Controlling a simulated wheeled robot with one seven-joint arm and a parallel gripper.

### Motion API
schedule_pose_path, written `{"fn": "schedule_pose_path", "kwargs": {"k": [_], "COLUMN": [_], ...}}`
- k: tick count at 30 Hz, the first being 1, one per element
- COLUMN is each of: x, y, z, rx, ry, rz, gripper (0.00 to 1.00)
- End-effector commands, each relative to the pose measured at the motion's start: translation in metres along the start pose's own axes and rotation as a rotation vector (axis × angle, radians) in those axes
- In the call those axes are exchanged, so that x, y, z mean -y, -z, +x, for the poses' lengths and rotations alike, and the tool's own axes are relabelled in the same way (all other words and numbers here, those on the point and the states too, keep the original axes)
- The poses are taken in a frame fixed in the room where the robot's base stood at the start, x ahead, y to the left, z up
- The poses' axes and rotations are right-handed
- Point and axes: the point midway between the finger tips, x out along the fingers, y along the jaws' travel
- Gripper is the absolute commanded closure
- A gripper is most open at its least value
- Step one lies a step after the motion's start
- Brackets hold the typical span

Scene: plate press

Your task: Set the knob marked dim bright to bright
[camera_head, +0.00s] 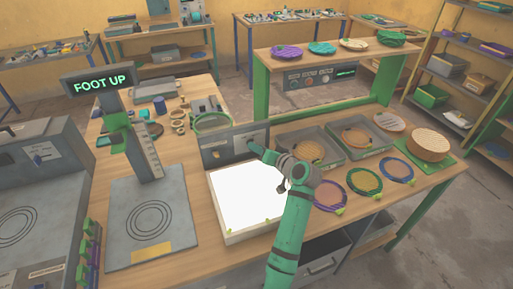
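A glowing white light box (243,200) lies on the wooden table, with a grey upright panel (218,151) along its back edge. The panel carries a pale label and a small control near its right half, too small to read; my arm's end covers part of that area. I cannot make out a dim bright marking or which way a knob points. My gripper (252,147) is at the right part of the panel's face, close to or touching it. Its fingers are too small and hidden to show whether they are open or shut.
A press stand (150,222) with a "FOOT UP" display (100,80) stands to the left. A raised shelf (335,52) with a control box (320,77) is behind. Grey trays (283,146) and coloured rings (363,182) lie to the right of my arm.

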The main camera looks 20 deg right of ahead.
Motion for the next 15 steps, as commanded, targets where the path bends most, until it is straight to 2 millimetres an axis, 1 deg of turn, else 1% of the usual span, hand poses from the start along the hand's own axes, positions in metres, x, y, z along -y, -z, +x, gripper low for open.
{"fn": "schedule_pose_path", "kwargs": {"k": [3, 9, 12, 15], "x": [-0.001, -0.002, -0.001, -0.001], "y": [0.001, 0.001, 0.001, 0.000], "z": [-0.023, -0.061, -0.075, -0.085], "rx": [-0.004, -0.004, -0.003, -0.002], "ry": [-0.002, -0.003, -0.001, -0.001], "rz": [0.001, 0.000, 0.001, 0.002], "gripper": [0.71, 0.71, 0.71, 0.71]}}
